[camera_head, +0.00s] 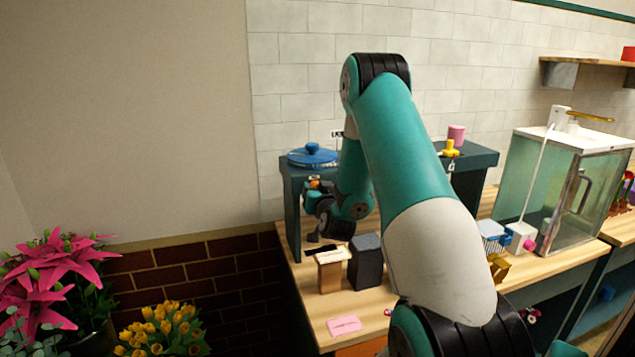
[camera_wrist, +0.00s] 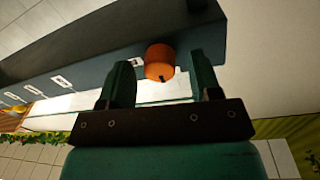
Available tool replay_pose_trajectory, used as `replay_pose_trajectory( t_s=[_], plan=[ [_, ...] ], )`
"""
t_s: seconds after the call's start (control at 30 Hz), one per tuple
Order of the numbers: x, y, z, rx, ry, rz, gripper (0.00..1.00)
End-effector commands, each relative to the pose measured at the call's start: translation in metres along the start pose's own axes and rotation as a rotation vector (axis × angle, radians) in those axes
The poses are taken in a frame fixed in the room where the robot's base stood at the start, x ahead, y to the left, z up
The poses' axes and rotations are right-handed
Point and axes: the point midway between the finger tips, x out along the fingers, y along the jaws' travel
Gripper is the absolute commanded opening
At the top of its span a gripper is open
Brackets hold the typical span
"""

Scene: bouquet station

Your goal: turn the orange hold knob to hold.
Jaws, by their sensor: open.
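The orange hold knob (camera_wrist: 159,62) sits on the dark face of the station's raised shelf in the wrist view, with a small dark mark on its lower edge. My gripper (camera_wrist: 160,75) is open, with one finger to the left of the knob and one to the right. The knob appears between the fingertips; a gap shows on its left, and I cannot tell whether the right finger touches it. In the head view the knob (camera_head: 314,183) is a small orange patch under the shelf's left end, and my gripper (camera_head: 318,196) is close to it, partly hidden by my wrist.
A blue round lidded item (camera_head: 312,155) sits on the shelf above the knob. A tan block (camera_head: 329,272) and a dark grey block (camera_head: 365,262) stand on the bench below my wrist. A pink card (camera_head: 344,326) lies near the front. A glass cabinet (camera_head: 560,185) stands right.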

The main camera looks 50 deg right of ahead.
Motion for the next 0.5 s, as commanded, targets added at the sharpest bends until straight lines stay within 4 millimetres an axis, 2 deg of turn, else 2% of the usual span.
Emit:
replay_pose_trajectory(
  t_s=[0.3, 0.37, 0.5],
  plan=[
    [0.0013, 0.0002, 0.0011, 0.0, -0.001, 0.0, 0.58],
    [0.0013, 0.0001, 0.001, 0.0, -0.001, 0.0, 0.46],
    [0.0013, 0.0001, 0.0009, 0.0, -0.001, 0.0, 0.14]
  ],
)
